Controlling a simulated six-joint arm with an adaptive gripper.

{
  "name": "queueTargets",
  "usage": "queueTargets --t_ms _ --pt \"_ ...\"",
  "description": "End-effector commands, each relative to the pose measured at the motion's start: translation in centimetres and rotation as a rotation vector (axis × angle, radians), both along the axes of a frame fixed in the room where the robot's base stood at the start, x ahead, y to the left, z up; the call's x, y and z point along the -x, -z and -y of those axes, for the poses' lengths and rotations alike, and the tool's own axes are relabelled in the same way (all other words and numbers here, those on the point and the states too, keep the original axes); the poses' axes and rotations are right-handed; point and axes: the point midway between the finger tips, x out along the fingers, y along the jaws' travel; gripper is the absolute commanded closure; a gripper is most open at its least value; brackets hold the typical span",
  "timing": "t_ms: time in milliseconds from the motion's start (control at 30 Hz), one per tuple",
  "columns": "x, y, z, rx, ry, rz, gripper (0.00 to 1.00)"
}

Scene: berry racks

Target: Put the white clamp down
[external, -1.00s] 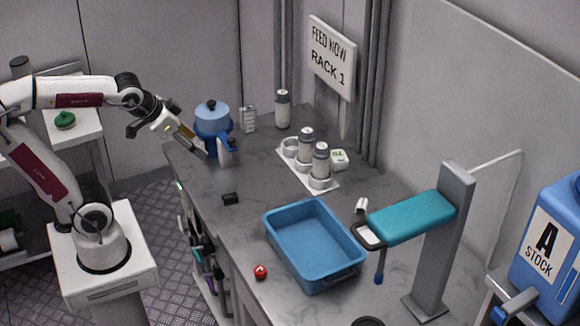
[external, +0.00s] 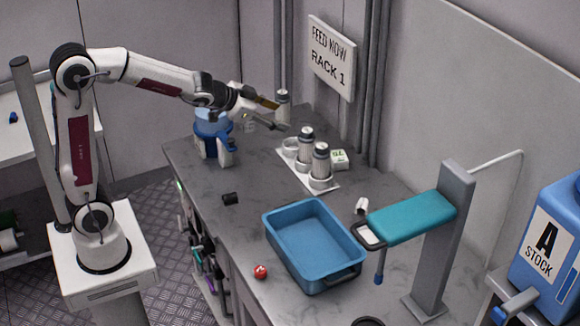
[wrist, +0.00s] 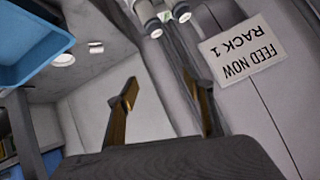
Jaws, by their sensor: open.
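A small white piece that looks like the clamp (external: 361,205) rests on the grey counter, between the blue tray and the teal-headed stand. A small white item (wrist: 95,47) near the tray in the wrist view may be the same piece. My gripper (external: 280,116) is open and seems empty, above the far end of the counter, near the standing bottle and well away from the white piece. In the wrist view its two fingers (wrist: 163,85) are spread, with nothing visible between them.
The blue tray (external: 275,233) is on the counter, with a red ball (external: 260,271) beside it. A white rack (external: 322,186) holds bottles near the wall sign (external: 331,57). A blue jug (external: 212,140) stands left of my gripper. The teal-headed stand (external: 455,235) rises at right.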

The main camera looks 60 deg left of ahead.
Motion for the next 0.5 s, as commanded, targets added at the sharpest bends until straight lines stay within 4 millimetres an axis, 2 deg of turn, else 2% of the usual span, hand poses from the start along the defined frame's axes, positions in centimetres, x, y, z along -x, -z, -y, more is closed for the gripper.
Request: queueTargets --t_ms 200,500 --pt "-4.5 2.0 1.2 0.004 0.083 0.042 0.49" --pt "-9.5 5.6 3.8 0.035 0.215 0.091 0.49"
